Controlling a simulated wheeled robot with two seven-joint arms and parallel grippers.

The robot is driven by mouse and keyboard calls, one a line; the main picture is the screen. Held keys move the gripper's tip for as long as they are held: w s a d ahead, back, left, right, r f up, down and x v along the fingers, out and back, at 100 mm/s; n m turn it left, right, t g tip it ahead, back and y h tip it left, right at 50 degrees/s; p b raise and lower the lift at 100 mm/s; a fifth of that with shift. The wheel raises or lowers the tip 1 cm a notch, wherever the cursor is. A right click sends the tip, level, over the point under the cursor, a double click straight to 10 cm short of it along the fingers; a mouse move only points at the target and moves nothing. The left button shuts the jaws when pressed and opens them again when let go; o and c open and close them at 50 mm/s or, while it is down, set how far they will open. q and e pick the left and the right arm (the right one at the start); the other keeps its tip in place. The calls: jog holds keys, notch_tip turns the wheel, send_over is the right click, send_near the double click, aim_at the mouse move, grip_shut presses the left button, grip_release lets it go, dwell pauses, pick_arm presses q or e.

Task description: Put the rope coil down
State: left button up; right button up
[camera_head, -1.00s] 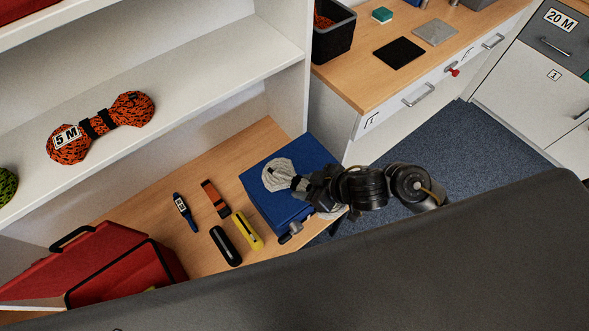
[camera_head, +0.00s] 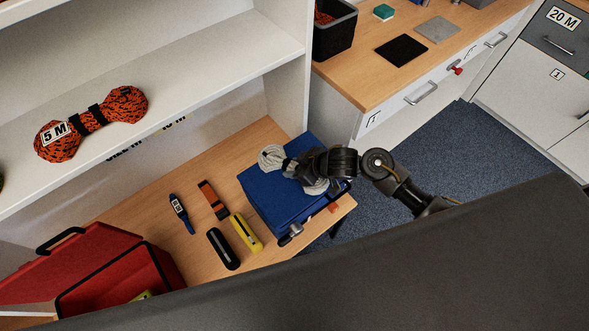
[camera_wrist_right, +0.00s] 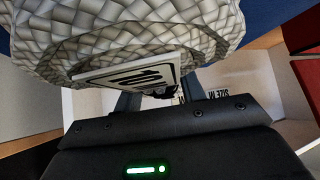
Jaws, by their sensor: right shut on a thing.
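A white-grey rope coil (camera_head: 270,158) is at my right gripper (camera_head: 298,167) in the head view, over the blue mat or box (camera_head: 274,199) on the wooden bench. The gripper is shut on the coil's middle. In the right wrist view the braided coil (camera_wrist_right: 120,35) fills the top, with a white label (camera_wrist_right: 130,72) partly readable as 10. The gripper fingers (camera_wrist_right: 160,100) are partly hidden behind the coil and label. I cannot tell whether the coil touches the blue surface. My left gripper is not in view.
A strap (camera_head: 213,199), a blue tool (camera_head: 180,212), a black case (camera_head: 222,248) and a yellow tool (camera_head: 246,232) lie left of the blue box. An open red box (camera_head: 115,283) stands at lower left. An orange 5 M coil (camera_head: 88,125) is on the shelf (camera_head: 190,95).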

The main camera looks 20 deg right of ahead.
jog(key=shift+f, duration=0.65)
jog(key=shift+f, duration=0.15)
jog(key=o, duration=1.3)
jog(key=shift+d+r, duration=0.1)
jog(key=shift+r, duration=0.2)
jog(key=p+v, duration=0.2)
jog(key=v, duration=0.9)
jog(key=shift+s+d+r, duration=0.15)
jog(key=shift+s+r, duration=0.05)
jog(key=shift+s, duration=0.1)
